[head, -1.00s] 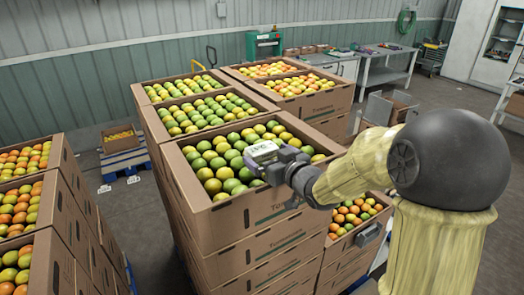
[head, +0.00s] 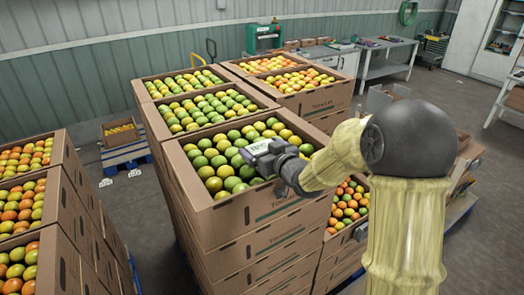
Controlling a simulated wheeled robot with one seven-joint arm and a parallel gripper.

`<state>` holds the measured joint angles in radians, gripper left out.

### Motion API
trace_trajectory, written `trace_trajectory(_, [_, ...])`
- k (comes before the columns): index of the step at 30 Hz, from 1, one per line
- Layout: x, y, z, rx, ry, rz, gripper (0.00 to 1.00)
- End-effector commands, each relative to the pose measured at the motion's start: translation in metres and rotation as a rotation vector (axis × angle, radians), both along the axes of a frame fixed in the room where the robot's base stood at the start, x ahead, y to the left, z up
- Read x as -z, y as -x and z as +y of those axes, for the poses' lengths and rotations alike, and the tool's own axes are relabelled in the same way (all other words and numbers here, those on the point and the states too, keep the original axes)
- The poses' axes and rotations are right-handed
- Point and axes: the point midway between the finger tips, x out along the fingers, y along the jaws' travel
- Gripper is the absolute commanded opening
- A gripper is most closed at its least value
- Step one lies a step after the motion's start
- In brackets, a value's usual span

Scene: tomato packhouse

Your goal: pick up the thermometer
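I cannot make out a thermometer for certain in the head view. My gripper (head: 254,150) is over the right part of the near open carton (head: 228,208), low above the green and yellow tomatoes (head: 228,168) or touching them; I cannot tell which. A pale panel with dark marks shows at its end, and I cannot tell whether it is part of the gripper or a held thing. The fingertips are too small to read as open or shut. My pale yellow arm reaches in from the right and hides part of the carton's right side.
More tomato cartons stand behind (head: 220,107) and at left (head: 62,185). A lower carton of red tomatoes (head: 347,207) is partly behind my arm. A small box on a blue pallet (head: 122,150) stands in the aisle. A workbench (head: 388,62) and a green machine (head: 263,38) are at the back.

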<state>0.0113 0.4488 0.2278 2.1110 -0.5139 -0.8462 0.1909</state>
Motion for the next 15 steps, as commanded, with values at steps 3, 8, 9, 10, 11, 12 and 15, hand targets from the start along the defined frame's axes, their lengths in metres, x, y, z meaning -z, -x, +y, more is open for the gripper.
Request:
trace_trajectory(3, [-0.0001, 0.0001, 0.0, 0.0, 0.0, 0.0, 0.67])
trace_trajectory(8, [-0.0005, 0.0, 0.0, 0.0, -0.001, -0.001, 0.51])
trace_trajectory(9, [-0.0005, 0.0, 0.0, 0.0, -0.001, -0.001, 0.51])
trace_trajectory(10, [-0.0005, 0.0, 0.0, 0.0, -0.001, -0.001, 0.51])
trace_trajectory(11, [-0.0005, 0.0, 0.0, 0.0, -0.001, -0.001, 0.51])
trace_trajectory(12, [-0.0009, 0.0, 0.0, 0.0, -0.001, -0.001, 0.51])
trace_trajectory(15, [-0.0045, -0.0002, 0.0, 0.0, 0.0, -0.002, 0.51])
